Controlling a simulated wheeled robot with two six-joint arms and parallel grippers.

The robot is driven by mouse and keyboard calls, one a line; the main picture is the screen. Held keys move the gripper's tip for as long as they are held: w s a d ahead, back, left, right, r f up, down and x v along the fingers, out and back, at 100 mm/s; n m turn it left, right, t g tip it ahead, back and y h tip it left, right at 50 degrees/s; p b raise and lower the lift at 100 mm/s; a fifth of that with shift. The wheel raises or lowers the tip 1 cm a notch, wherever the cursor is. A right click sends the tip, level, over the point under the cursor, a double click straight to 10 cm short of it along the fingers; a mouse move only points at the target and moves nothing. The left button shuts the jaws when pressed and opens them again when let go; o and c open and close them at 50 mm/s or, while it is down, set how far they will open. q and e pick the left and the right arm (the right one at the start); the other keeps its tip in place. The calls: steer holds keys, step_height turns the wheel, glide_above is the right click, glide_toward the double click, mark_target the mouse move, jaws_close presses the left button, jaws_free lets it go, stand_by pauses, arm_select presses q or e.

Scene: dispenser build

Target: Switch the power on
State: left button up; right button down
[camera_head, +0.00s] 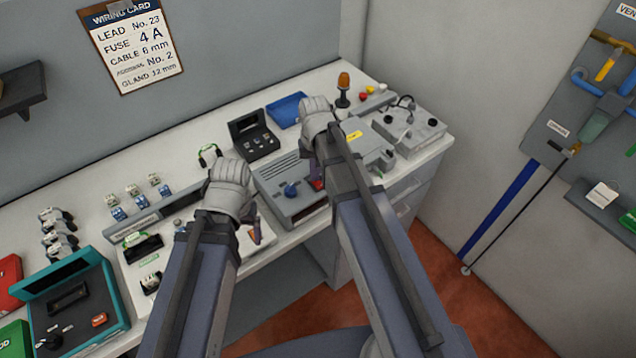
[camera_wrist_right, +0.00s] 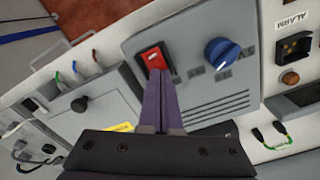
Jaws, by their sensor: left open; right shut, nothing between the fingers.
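The grey power unit (camera_head: 265,180) stands on the bench in the middle of the head view, with a blue knob (camera_head: 291,190) on its front. In the right wrist view the red rocker switch (camera_wrist_right: 153,57) sits in a dark frame on the unit, beside the blue knob (camera_wrist_right: 222,52). My right gripper (camera_wrist_right: 157,74) is shut and empty, its fingertips at the switch's lower edge. I cannot tell whether they touch it. In the head view my right arm hides most of the switch. My left gripper (camera_head: 254,234) is open near the bench's front edge, left of the unit.
A grey box (camera_head: 370,142) with a yellow label stands right of the unit, close to my right arm. Connectors and a teal case (camera_head: 95,262) fill the left.

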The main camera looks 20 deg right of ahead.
arm_select(q)
steer(key=shift+f, duration=0.2)
arm_select(e)
steer(key=shift+f, duration=0.15)
arm_select(q)
steer(key=shift+r, duration=0.15)
arm_select(e)
step_height(320, 180, up, 7)
steer(key=p, duration=0.7)
arm_select(q)
step_height(320, 180, up, 7)
